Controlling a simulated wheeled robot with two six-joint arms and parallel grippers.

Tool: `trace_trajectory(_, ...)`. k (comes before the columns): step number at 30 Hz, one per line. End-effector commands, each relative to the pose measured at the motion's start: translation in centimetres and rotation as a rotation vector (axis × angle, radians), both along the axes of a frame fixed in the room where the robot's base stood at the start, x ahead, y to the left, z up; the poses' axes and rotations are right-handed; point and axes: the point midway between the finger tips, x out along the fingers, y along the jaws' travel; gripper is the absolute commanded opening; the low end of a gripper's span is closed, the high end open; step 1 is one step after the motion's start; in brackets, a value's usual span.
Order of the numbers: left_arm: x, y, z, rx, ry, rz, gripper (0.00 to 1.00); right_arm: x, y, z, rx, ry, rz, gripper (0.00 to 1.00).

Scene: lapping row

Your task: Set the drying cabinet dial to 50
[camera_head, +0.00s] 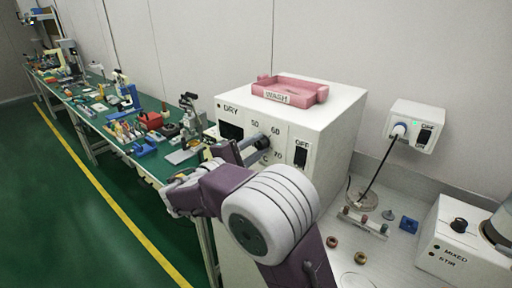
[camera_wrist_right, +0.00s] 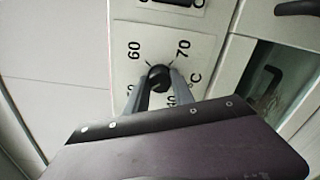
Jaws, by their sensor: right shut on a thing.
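The white drying cabinet (camera_head: 330,110) is marked DRY on its front. Its black dial (camera_head: 263,142) sits among the marks 50, 60 and 70. My right gripper (camera_head: 250,148) has its fingers at the dial from the left; in the right wrist view the gripper (camera_wrist_right: 157,88) is shut on the dial (camera_wrist_right: 158,75), one finger on each side. In that view, 60 stands upper left of the dial and 70 upper right; the lower marks are partly hidden by the fingers. I cannot tell which mark the dial points to. My left gripper is not in view.
A pink WASH tray (camera_head: 290,90) lies on top of the cabinet. A black OFF switch (camera_head: 301,152) is right of the dial. The green bench (camera_head: 160,165) at left holds many tools. A stirrer box (camera_head: 465,240) and small parts stand at right.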

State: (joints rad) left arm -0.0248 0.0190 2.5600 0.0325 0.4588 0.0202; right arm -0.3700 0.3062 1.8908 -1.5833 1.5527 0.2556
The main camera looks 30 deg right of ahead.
Motion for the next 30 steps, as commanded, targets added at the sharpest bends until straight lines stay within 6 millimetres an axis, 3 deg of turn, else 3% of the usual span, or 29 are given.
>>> trace_trajectory(1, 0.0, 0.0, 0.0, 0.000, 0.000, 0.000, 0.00, 0.0, 0.0, 0.1, 0.000, -0.001, 0.000, 0.38)
trace_trajectory(3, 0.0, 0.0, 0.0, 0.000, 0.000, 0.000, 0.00, 0.0, 0.0, 0.1, -0.001, 0.000, 0.000, 0.51)
trace_trajectory(13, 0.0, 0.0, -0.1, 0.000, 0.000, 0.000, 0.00, -0.1, 0.4, 0.0, -0.001, 0.000, 0.003, 0.51)
trace_trajectory(24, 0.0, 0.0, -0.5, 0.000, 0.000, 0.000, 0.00, -2.9, 7.2, -0.1, 0.000, 0.000, 0.004, 0.51)
trace_trajectory(30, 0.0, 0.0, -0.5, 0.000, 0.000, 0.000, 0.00, -3.5, 8.4, 0.0, -0.001, 0.000, 0.000, 0.51)
